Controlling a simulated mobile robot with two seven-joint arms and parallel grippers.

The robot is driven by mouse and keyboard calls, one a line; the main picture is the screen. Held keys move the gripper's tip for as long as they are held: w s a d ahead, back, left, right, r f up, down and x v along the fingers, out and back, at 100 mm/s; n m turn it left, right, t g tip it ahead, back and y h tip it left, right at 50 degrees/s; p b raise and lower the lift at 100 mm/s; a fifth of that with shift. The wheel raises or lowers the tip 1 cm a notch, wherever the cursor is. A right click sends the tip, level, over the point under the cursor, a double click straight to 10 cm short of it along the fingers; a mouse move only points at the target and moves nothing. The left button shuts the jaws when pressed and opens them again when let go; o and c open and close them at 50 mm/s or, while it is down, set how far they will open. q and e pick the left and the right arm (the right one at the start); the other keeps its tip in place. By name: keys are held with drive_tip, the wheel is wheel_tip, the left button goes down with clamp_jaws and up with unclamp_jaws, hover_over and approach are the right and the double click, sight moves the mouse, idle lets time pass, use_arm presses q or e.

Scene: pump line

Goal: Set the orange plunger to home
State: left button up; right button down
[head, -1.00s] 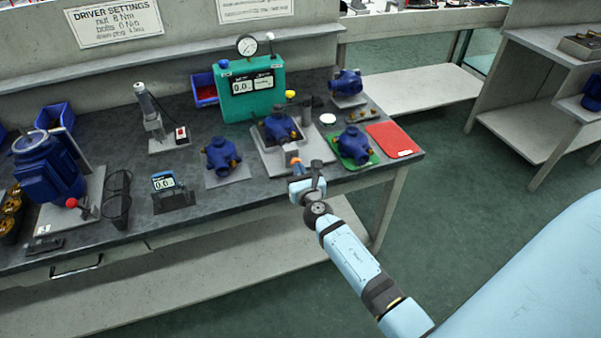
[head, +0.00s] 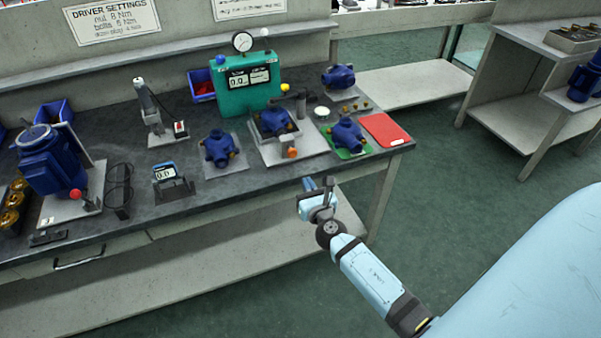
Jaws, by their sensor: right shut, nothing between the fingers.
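The orange plunger (head: 291,153) sits at the front of the light grey fixture plate (head: 306,151), just before a blue pump (head: 275,122). Its orange knob is in plain sight and nothing touches it. How far the plunger is pushed in is too small to tell. My right gripper (head: 311,185) is shut and empty. It is in front of the bench edge, below the plunger in the picture and apart from it. My left gripper is not in view.
A green test unit (head: 243,95) with a gauge stands behind the fixture. Blue pumps stand left (head: 219,147) and right (head: 347,133) of it, the right one on a green mat. A red mat (head: 384,130) lies at the bench's right end. Floor before the bench is clear.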

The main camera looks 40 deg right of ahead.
drive_tip(key=shift+v, duration=1.75)
